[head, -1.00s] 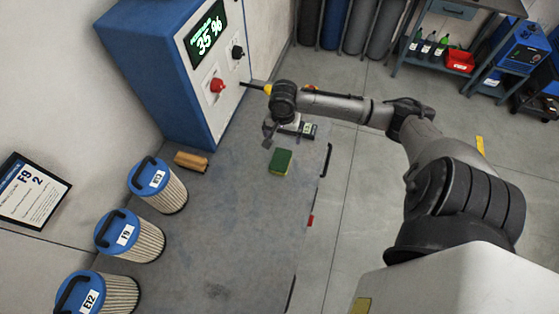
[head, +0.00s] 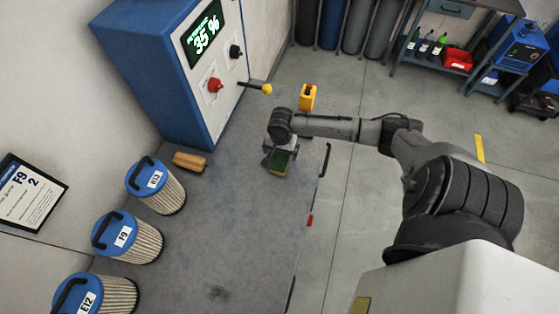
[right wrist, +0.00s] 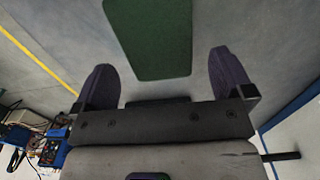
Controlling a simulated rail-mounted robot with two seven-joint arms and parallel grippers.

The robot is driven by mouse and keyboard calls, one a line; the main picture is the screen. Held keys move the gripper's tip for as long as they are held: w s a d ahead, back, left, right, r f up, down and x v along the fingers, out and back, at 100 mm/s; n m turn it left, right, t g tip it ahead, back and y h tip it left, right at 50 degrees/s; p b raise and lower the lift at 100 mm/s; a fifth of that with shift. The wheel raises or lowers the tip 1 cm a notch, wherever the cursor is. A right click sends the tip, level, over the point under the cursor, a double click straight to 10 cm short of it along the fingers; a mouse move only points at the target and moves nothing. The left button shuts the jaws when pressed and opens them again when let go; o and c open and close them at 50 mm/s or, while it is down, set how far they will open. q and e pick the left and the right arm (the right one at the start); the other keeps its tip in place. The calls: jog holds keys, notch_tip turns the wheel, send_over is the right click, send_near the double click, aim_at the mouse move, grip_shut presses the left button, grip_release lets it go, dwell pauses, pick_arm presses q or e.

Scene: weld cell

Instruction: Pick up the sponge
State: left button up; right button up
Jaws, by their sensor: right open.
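The sponge (head: 280,166), green on top with a yellow edge, lies on the grey tabletop (head: 225,230) in the head view, partly covered by my right gripper (head: 279,159). In the right wrist view the green face of the sponge (right wrist: 150,38) lies ahead of my open right gripper (right wrist: 161,60), in line with the gap between its two fingers. The fingers do not visibly touch it. I cannot tell the exact height left between them. My left gripper is not in view.
A blue cabinet (head: 150,80) with a lever (head: 254,86) stands at the back left. A wooden-handled brush or block (head: 189,161) and several filter cartridges (head: 155,187) stand along the left. A yellow box with a red button (head: 308,96) is behind my wrist. The table front is clear.

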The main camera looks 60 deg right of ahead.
aim_at(281, 156)
jog(key=shift+f, duration=1.55)
jog(key=shift+c, duration=0.2)
jog(key=c, duration=1)
jog(key=shift+r, duration=0.1)
